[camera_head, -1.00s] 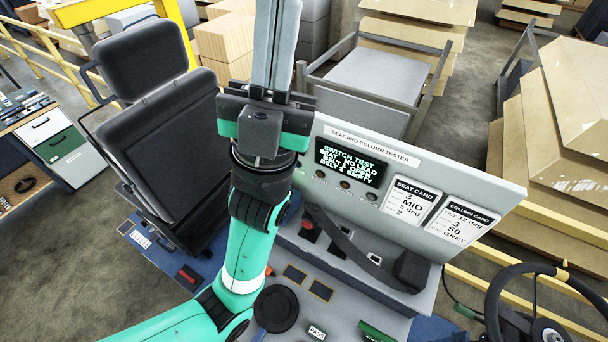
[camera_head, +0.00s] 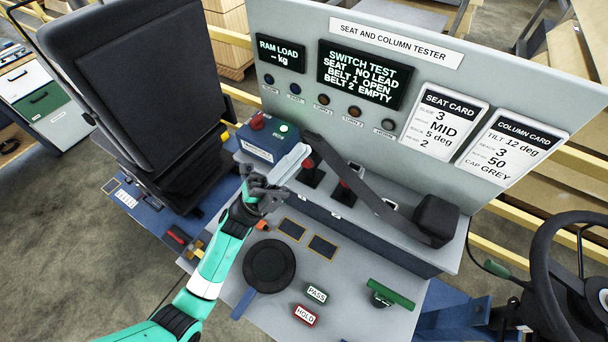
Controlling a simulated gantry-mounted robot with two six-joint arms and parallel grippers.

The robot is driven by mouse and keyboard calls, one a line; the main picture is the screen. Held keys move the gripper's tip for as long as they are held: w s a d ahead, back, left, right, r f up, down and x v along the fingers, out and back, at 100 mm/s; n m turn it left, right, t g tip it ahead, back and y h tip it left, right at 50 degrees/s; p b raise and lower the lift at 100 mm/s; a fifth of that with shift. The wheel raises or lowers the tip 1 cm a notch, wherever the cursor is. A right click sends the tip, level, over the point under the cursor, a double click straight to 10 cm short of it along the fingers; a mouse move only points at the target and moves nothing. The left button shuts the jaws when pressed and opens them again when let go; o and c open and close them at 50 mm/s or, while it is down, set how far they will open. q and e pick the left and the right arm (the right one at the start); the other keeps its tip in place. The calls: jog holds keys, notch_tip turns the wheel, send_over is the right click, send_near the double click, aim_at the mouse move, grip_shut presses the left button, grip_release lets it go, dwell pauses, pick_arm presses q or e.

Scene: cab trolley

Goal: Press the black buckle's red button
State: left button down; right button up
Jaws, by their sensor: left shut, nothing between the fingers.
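Two small dark buckles with red tops stand on the tester's ledge, a left one (camera_head: 312,177) and a right one (camera_head: 341,193). The left buckle's red button (camera_head: 308,163) shows just below and right of my fingertips. I cannot tell whether they touch it. A black strap crosses the ledge and partly covers the right buckle. My left gripper (camera_head: 302,151) is shut and empty, its pale fingers pointing right over the ledge. My right gripper is not in view. The tester screen (camera_head: 363,75) reads "BELT 1 OPEN" and "BELT 2 EMPTY".
A blue box (camera_head: 254,151) with a red knob and a lit green button stands just left of my fingers. A black seat (camera_head: 140,85) is at left. A black block (camera_head: 437,220) ends the strap. A black disc (camera_head: 269,265) and PASS and HOLD blocks lie in front.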

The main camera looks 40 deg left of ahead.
aim_at(306, 163)
pick_arm(q)
jog(key=s+a+f+n+y+b, duration=0.1)
jog(key=a+f+n+y+b, duration=0.1)
jog(key=f, duration=0.8)
jog(key=s+a+f+n+t+y+b, duration=0.1)
jog(key=a+f+n+y+b, duration=0.2)
jog(key=f+y+b, duration=0.3)
notch_tip(306, 163, down, 4)
jog(key=shift+s+a+r+n+y+b, duration=0.15)
jog(key=shift+a+n+y+b, duration=0.15)
jog(key=shift+n+b, duration=0.2)
jog(key=w+a+b, duration=0.1)
jog(key=w+b, duration=0.4)
jog(key=w, duration=0.3)
jog(key=shift+w+a, duration=0.3)
jog(key=shift+w, duration=0.05)
